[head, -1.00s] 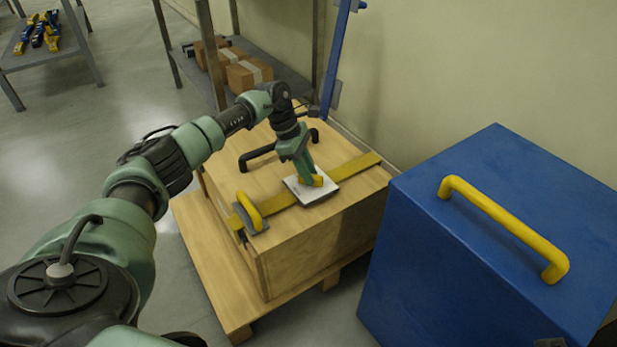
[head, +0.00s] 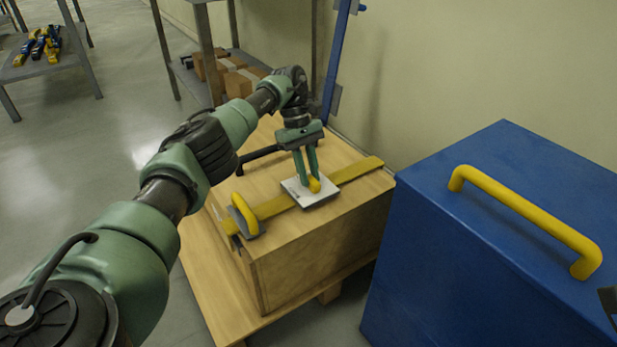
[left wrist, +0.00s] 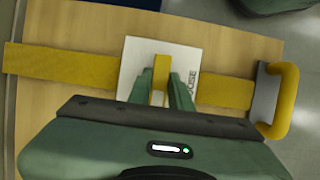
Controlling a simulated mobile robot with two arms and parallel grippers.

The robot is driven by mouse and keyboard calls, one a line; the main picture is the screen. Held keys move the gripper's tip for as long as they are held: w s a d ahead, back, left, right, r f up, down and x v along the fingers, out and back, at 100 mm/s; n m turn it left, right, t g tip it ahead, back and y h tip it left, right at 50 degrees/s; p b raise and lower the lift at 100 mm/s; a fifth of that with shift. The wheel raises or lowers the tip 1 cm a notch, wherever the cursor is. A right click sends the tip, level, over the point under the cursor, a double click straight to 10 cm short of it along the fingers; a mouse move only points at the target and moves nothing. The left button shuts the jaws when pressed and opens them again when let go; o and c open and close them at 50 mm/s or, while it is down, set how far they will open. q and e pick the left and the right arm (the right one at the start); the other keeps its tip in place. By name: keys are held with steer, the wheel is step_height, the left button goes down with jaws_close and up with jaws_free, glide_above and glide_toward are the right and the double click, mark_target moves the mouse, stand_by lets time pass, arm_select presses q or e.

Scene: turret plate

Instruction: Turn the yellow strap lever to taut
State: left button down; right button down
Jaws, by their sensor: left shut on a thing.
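The yellow strap lever (head: 314,184) stands on a white plate (head: 322,196) over the yellow strap (head: 358,169) on top of the wooden crate. My left gripper (head: 313,181) points down at the plate and is shut on the lever. In the left wrist view the lever (left wrist: 161,73) shows between the two fingers, lying across the strap (left wrist: 60,64). The white plate (left wrist: 133,68) carries dark lettering at its right side, partly hidden by a finger. The lever's lower end is hidden by my gripper.
A yellow handle (head: 243,214) stands at the strap's near-left end, and a black handle (head: 260,157) behind. The wooden crate (head: 315,255) sits on a pallet. A blue box (head: 450,240) with a yellow handle stands close on the right. The wall is behind.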

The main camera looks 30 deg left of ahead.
arm_select(q)
steer(key=shift+a, duration=0.1)
stand_by(0.4)
steer(key=c, duration=1.3)
jaws_free()
